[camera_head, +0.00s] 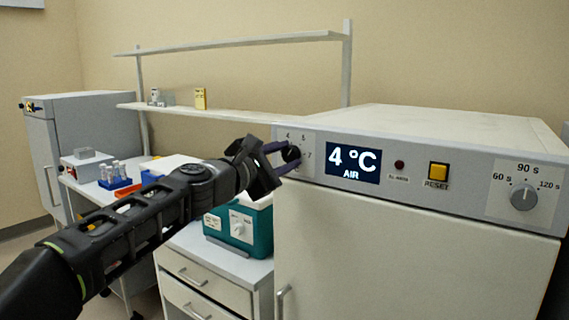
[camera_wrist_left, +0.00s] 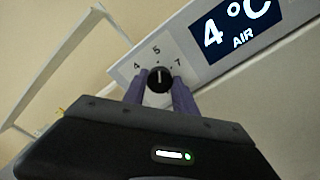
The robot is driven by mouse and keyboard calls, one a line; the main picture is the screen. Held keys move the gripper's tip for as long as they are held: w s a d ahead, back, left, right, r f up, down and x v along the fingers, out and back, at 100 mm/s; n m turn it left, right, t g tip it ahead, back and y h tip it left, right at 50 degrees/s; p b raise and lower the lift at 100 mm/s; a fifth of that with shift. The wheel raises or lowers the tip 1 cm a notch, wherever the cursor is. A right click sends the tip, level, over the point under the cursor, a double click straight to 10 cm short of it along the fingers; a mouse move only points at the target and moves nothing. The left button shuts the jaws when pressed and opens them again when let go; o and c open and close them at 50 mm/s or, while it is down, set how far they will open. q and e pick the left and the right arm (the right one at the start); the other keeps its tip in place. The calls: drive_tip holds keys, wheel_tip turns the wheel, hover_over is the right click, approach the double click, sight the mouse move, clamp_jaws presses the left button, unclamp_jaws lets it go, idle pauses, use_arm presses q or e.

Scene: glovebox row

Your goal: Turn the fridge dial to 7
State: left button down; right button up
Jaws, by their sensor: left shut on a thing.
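The fridge dial (camera_head: 291,154) is a small black knob at the left end of the fridge's front panel, with numbers around it. In the left wrist view the dial (camera_wrist_left: 160,79) shows a white pointer line aimed roughly at the 5, with 4 to the left and 7 to the right. My left gripper (camera_head: 284,156) is shut on the dial, its purple fingers (camera_wrist_left: 160,92) on either side of it. The fridge display (camera_head: 353,162) reads 4 °C AIR. The dial's lower side is hidden by the gripper. My right gripper is not in view.
A yellow RESET button (camera_head: 438,170) and a grey timer knob (camera_head: 523,197) sit farther right on the panel. A teal box (camera_head: 240,226) stands on the counter below my left arm. A wall shelf (camera_head: 225,113) is behind.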

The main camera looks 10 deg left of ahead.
use_arm(q)
drive_tip(key=m+b, duration=0.1)
drive_tip(key=m, duration=0.2)
drive_tip(key=m+b, duration=0.2)
drive_tip(key=m, duration=0.1)
drive_tip(key=shift+f+m, duration=0.2)
drive_tip(key=shift+m, duration=0.1)
drive_tip(key=shift+m+b, duration=1)
drive_tip(key=shift+m, duration=1.3)
drive_tip(key=c, duration=1)
unclamp_jaws()
drive_tip(key=shift+r, duration=0.1)
